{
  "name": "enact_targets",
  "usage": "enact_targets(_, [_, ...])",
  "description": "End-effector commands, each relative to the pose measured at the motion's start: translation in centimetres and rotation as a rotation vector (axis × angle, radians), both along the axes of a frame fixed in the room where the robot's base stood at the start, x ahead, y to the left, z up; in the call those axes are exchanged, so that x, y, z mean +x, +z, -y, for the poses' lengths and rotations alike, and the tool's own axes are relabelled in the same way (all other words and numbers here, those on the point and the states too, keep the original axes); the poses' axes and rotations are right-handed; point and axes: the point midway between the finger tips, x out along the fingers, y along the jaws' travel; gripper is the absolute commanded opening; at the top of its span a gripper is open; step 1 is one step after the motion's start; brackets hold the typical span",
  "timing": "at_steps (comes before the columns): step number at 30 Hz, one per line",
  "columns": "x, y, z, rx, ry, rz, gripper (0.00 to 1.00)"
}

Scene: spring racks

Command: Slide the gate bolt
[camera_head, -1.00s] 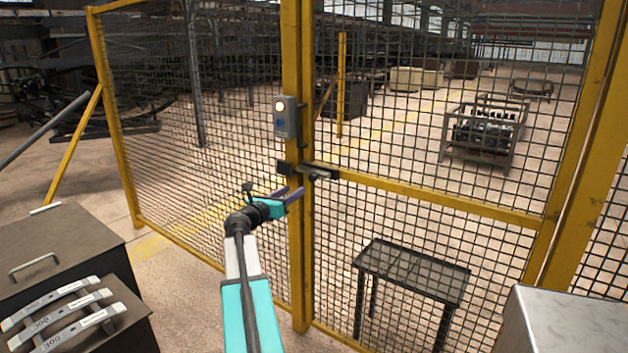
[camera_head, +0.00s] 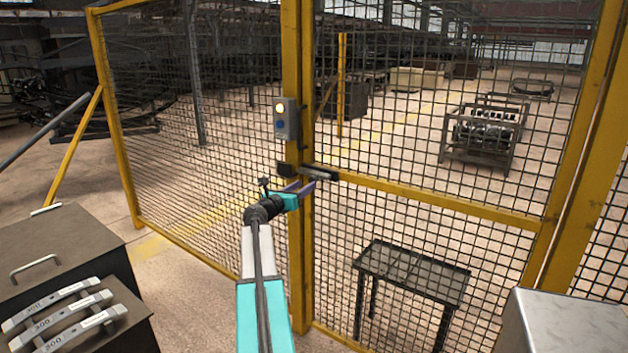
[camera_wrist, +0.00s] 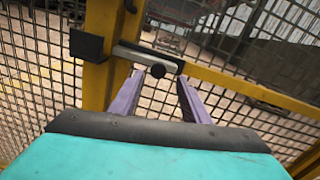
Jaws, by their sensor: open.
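The gate bolt is a dark bar assembly (camera_head: 318,173) across the yellow post and the gate's middle rail in the head view. In the wrist view the bolt (camera_wrist: 148,56) is a grey bar with a round black knob (camera_wrist: 158,71), beside a black block (camera_wrist: 87,45) on the post. My gripper (camera_head: 306,188) is just below and in front of the bolt. In the wrist view my gripper (camera_wrist: 157,84) has its purple fingers apart, one on each side of the knob, with nothing held. I cannot tell whether the fingers touch the bolt.
A grey box with a lit button (camera_head: 286,118) hangs on the yellow post (camera_head: 293,60) above the bolt. Yellow-framed mesh fencing spans the view. A dark table (camera_head: 412,272) stands behind the mesh. A cabinet with labelled bars (camera_head: 60,250) is at left, and a metal box (camera_head: 565,325) at lower right.

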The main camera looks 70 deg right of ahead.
Motion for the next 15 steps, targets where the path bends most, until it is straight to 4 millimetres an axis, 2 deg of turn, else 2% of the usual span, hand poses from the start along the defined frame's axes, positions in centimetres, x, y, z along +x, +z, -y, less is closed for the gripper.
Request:
enact_targets(3, [-0.3,0.1,1.5,0.000,-0.002,0.000,0.43])
enact_targets(15, [-1.1,0.1,5.5,0.000,-0.001,0.000,0.43])
